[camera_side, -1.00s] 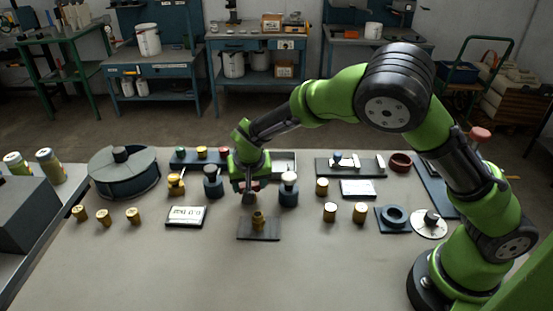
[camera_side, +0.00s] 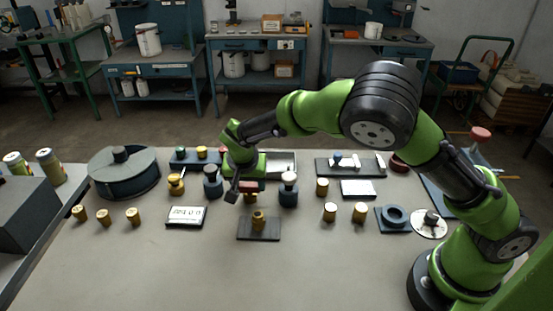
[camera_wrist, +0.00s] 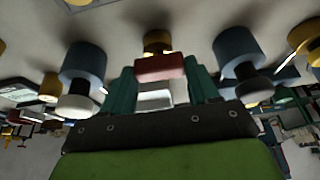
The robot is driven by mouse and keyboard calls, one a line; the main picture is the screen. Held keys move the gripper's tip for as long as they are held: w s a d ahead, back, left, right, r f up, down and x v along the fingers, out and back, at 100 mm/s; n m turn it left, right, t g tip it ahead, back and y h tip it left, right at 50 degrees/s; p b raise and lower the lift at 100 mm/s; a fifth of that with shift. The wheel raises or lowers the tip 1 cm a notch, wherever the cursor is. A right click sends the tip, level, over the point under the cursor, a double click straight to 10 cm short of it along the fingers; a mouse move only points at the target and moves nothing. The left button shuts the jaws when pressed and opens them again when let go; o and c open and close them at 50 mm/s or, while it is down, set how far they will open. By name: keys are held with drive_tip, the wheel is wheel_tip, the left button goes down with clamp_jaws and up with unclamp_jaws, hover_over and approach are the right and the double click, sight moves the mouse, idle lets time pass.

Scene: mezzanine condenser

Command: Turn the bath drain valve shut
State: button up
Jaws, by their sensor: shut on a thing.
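My gripper (camera_wrist: 162,85) points down among the fittings in the middle of the bench. It is shut on a red handle (camera_wrist: 160,67), which shows between the two teal fingers in the wrist view. In the side view the red handle (camera_side: 250,186) sits just beside the tilted gripper (camera_side: 240,191), between two blue bodies. I take it for the bath drain valve's handle; the valve body is mostly hidden and its position cannot be read.
Blue bodies stand close on both sides, the left one (camera_side: 213,184) and the white-capped right one (camera_side: 289,190). A brass fitting (camera_side: 258,221) on a dark plate (camera_side: 244,235) stands in front. A display box (camera_side: 186,216) is at left. The bench front is clear.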

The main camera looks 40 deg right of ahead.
drive_tip(key=o, duration=1.1)
drive_tip(key=shift+c, duration=0.2)
drive_tip(key=v, duration=1.7)
drive_tip(key=shift+d, duration=0.1)
drive_tip(key=s+d+r+n+t+y, duration=0.2)
drive_tip(key=s+d, duration=0.4)
drive_tip(key=s, duration=0.4)
drive_tip(key=s+d+r+n+t+y, duration=0.2)
drive_tip(key=s+d+r+n+y, duration=0.1)
drive_tip(key=s+d, duration=0.4)
drive_tip(key=s, duration=0.3)
